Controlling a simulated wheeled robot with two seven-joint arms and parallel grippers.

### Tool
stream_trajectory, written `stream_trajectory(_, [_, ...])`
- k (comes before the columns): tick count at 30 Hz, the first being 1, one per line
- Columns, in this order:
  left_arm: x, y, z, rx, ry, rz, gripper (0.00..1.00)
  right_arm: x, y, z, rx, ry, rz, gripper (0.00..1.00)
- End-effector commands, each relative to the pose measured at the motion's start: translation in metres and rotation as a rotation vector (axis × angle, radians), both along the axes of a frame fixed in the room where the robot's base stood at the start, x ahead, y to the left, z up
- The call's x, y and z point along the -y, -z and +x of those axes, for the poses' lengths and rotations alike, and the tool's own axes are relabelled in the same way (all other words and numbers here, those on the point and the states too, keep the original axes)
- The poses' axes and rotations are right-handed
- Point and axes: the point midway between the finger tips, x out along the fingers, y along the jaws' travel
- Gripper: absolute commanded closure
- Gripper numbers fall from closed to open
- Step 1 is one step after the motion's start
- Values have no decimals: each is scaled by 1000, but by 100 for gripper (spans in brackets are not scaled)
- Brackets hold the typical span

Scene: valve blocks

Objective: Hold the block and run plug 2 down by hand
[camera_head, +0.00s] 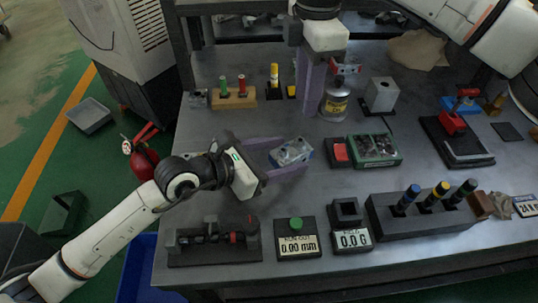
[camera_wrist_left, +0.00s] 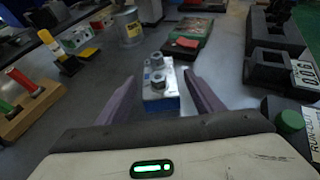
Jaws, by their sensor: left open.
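The valve block (camera_head: 291,152) is a pale metal block with a blue lower part, lying on the grey table. The left wrist view shows it too (camera_wrist_left: 161,103), with two round metal plugs (camera_wrist_left: 158,70) on top, one behind the other. I cannot tell which is plug 2. My left gripper (camera_head: 291,155) is open, its purple fingers on either side of the block with gaps showing in the wrist view. My right gripper (camera_head: 316,88) points down behind the block, beside a jar; its fingertips are partly unclear and I cannot tell whether it holds anything.
The jar (camera_head: 334,106) stands behind the block. A green tray of small parts (camera_head: 374,150) and a red pad (camera_head: 341,152) lie to its right. A rack of dark handles (camera_head: 422,214), a run-out display (camera_head: 297,247) and a dark fixture (camera_head: 213,243) line the front.

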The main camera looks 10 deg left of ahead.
Motion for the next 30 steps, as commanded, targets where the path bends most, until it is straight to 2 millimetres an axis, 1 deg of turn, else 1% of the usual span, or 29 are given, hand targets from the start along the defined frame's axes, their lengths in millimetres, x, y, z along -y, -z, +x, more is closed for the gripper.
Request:
stream_trajectory(5, [7,4,6,1,0,1,39,0,0,0,0,0,1,69])
stream_trajectory(12, [8,4,6,1,0,1,39,0,0,0,0,0,1,69])
stream_trajectory(13, [8,4,6,1,0,1,41,0,0,0,0,0,1,69])
stream_trajectory(23, [8,4,6,1,0,1,96,0,0,0,0,0,1,69])
stream_trajectory(24, [7,4,6,1,0,1,97,0,0,0,0,-1,1,64])
stream_trajectory(28, [7,4,6,1,0,1,97,0,1,-2,5,-52,1,63])
stream_trajectory(30, [7,4,6,1,0,1,97,1,2,-4,18,-136,-2,63])
